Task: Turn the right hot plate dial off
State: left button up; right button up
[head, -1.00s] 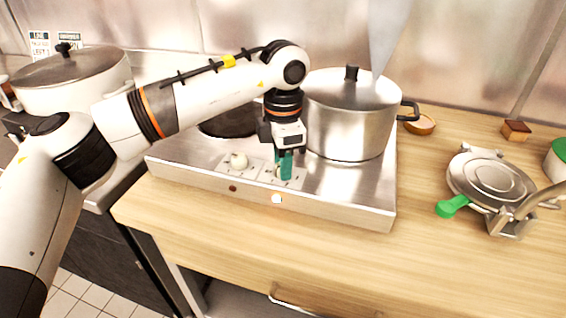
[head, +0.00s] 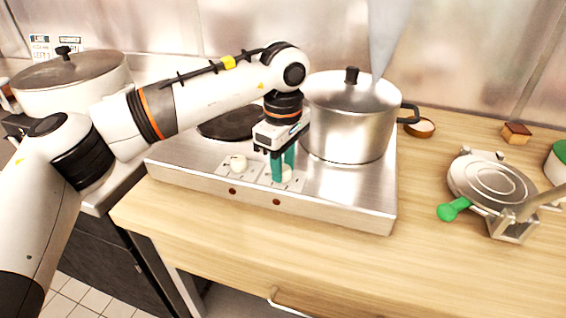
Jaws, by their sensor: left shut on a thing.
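The steel hot plate unit (head: 330,198) sits on the wooden counter with two dials on its top front. The left dial (head: 238,163) is white and uncovered. The right dial (head: 287,174) is partly hidden by my left gripper (head: 283,172), whose teal fingers point down and are shut on it. The right front lamp (head: 276,202) is dark red and unlit, as is the left lamp (head: 232,191). My right gripper is not in view.
A lidded steel pot (head: 350,125) stands on the right plate, close beside my left gripper. The left plate (head: 230,122) is dark and bare. A waffle iron (head: 490,185) with a green handle stands on the right of the counter. The front counter strip is clear.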

pick_arm(q)
jog(key=shift+r+m, duration=0.1)
jog(key=shift+m, duration=0.5)
jog(key=shift+w, duration=0.1)
jog(key=o, duration=1)
jog(key=shift+c, duration=0.2)
notch_tip(320, 180, up, 12)
